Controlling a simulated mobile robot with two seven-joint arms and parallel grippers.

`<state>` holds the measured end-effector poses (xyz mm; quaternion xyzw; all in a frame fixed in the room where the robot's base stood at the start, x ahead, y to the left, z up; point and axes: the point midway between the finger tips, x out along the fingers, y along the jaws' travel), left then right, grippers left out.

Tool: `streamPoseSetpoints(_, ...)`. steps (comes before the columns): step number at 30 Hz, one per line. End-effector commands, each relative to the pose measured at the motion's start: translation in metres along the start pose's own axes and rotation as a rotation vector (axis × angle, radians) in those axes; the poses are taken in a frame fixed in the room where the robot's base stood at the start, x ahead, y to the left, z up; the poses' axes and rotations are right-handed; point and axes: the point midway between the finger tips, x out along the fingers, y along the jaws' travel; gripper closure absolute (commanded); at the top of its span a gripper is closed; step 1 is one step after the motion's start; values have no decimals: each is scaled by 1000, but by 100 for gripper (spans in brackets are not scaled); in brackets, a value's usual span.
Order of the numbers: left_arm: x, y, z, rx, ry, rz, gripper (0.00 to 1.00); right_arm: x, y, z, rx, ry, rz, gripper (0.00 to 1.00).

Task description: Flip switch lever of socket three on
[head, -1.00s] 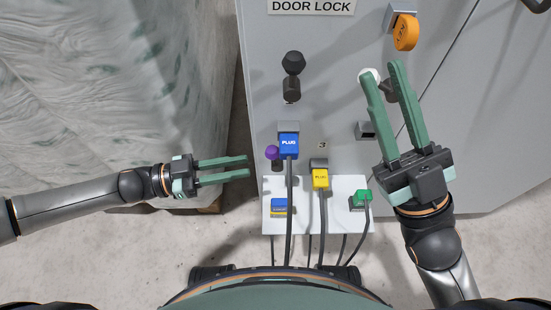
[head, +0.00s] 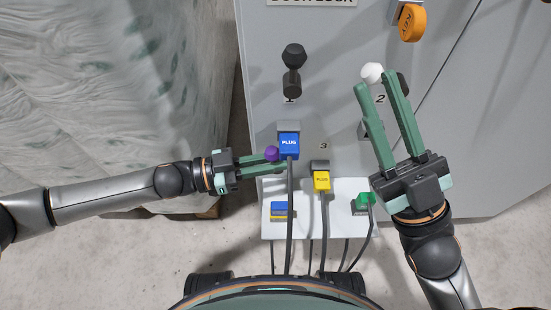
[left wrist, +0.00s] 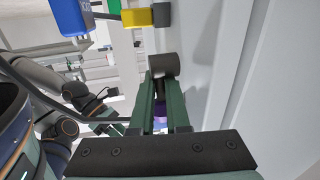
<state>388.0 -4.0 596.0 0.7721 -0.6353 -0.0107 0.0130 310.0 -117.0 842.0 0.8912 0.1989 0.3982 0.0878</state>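The purple-knobbed lever (head: 271,153) is on the grey panel, left of the blue plug and the number 3 label (head: 323,146). My left gripper (head: 276,162) is at this lever, its fingers drawn close together. In the left wrist view, purple (left wrist: 160,112) fills the narrow gap between the fingers (left wrist: 162,100), and a dark cylinder (left wrist: 163,66) shows past their tips. The knob partly hides the upper finger in the head view.
A blue plug (head: 289,146) and a yellow plug (head: 321,181) sit close by on the right, with cables hanging down. A black lever (head: 293,56) is above. A white plate (head: 335,222) carries more plugs. A wrapped bale (head: 110,110) stands on the left.

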Motion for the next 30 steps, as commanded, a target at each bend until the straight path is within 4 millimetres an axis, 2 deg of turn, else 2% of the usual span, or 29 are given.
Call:
streamPoseSetpoints(3, 0, 0, 0, 0, 0, 0, 100, 0, 0, 0, 1, -1, 0, 74)
streamPoseSetpoints(17, 0, 0, -1, 0, -4, 0, 100, 2, 1, -2, 2, -1, 2, 74)
streamPoseSetpoints(30, 3, 1, -7, 25, -141, -4, 100, 45, 27, -51, -27, 32, 17, 74)
